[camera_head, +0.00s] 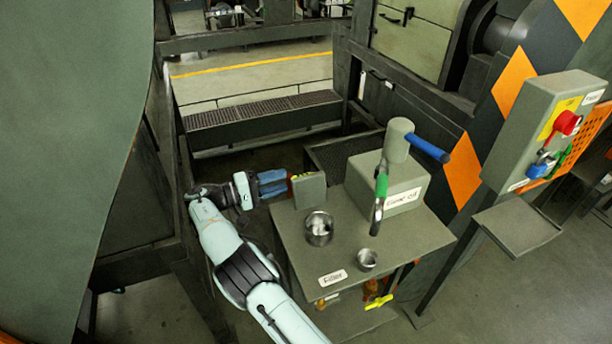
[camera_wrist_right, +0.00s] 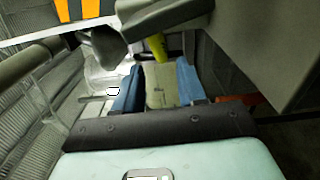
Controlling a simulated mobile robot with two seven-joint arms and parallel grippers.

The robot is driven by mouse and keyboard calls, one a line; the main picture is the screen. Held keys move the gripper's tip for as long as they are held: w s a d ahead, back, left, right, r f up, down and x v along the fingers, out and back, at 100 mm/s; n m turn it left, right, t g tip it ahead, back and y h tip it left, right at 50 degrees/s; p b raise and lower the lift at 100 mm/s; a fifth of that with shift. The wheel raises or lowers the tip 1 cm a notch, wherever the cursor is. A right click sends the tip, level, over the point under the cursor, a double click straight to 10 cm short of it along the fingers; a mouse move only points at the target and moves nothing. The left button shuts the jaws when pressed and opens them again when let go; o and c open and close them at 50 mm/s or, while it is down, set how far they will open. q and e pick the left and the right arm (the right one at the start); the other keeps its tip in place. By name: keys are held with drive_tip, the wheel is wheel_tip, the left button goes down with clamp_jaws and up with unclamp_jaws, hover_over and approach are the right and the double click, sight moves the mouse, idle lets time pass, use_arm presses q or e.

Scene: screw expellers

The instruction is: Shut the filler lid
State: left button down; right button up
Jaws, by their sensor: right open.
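The filler lid (camera_head: 310,191) looks like a small grey square plate standing raised at the left back edge of the grey filler table (camera_head: 289,250). The round metal filler opening (camera_head: 319,229) in front of it is uncovered. My right gripper (camera_head: 287,183) is just left of the lid, its blue fingers pointing right toward it. In the wrist view the right gripper (camera_wrist_right: 158,85) has its blue fingers apart, with a grey block, probably the lid, ahead at the top. I cannot tell whether they touch. My left gripper is not in view.
A small metal cup (camera_head: 367,260) sits at the table's front. A grey box (camera_head: 405,190) with a label, a lever with a green grip (camera_head: 381,185) and a blue handle (camera_head: 429,148) stand to the right. A control box (camera_head: 540,130) is further right.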

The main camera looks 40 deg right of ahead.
sight(306, 176)
drive_tip(key=x, duration=0.7)
drive_tip(key=shift+s+a+f+b, duration=0.1)
drive_tip(key=shift+s+f+b, duration=0.1)
drive_tip(key=shift+b, duration=0.1)
drive_tip(key=shift+x, duration=0.85)
drive_tip(key=shift+w, duration=0.15)
clamp_jaws()
